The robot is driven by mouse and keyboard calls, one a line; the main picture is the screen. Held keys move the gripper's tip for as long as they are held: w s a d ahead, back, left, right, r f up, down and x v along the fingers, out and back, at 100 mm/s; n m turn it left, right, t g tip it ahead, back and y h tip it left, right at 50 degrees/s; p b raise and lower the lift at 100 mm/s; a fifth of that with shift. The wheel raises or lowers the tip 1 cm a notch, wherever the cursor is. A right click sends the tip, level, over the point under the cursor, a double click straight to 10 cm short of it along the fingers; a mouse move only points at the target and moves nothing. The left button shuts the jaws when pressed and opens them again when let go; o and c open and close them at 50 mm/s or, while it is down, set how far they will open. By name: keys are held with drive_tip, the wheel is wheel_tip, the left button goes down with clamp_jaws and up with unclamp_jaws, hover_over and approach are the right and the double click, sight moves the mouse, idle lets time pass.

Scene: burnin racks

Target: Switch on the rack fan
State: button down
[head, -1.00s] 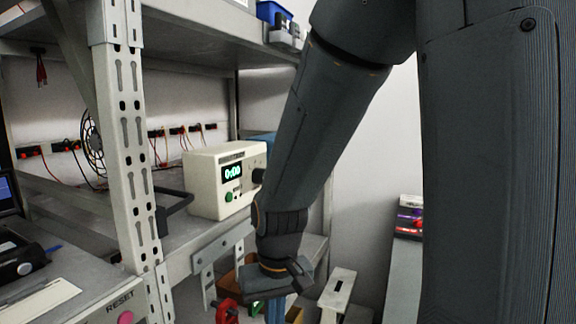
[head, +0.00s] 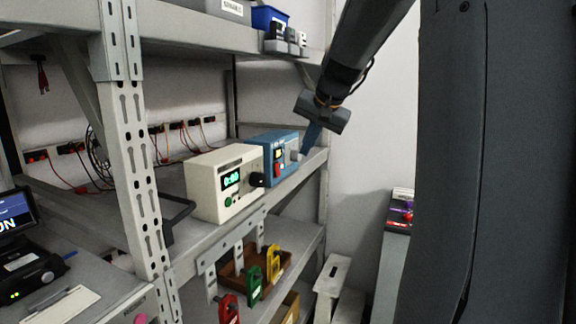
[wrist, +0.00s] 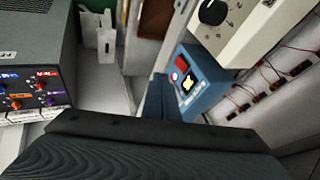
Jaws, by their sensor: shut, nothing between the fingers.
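A black wire-guarded fan (head: 97,157) stands at the back of the rack shelf, partly hidden by the rack post. A blue control box (head: 283,160) sits on the shelf, with a red switch on its front. The box also shows in the wrist view (wrist: 208,84), with the red switch (wrist: 182,62), a small round red part and a yellow mark on its face. My gripper (head: 304,150) is shut and empty, pointing down by the right end of the box's front. In the wrist view the fingers (wrist: 157,92) are close to the box; I cannot tell whether they touch.
A cream unit (head: 212,193) with a green display and black knob stands left of the blue box. The upper shelf (head: 190,28) is above. A grey instrument (wrist: 30,65) is at the wrist view's left.

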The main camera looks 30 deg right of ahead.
sight(277, 170)
drive_tip(key=w+a+f+p, duration=0.2)
drive_tip(key=w+f+p, duration=0.2)
drive_tip(key=w+f, duration=0.4)
drive_tip(key=shift+w+a+f+p, duration=0.2)
drive_tip(key=shift+w+f+p, duration=0.1)
drive_tip(key=shift+w, duration=0.15)
drive_tip(key=shift+w+a+f, duration=0.15)
idle(0.4)
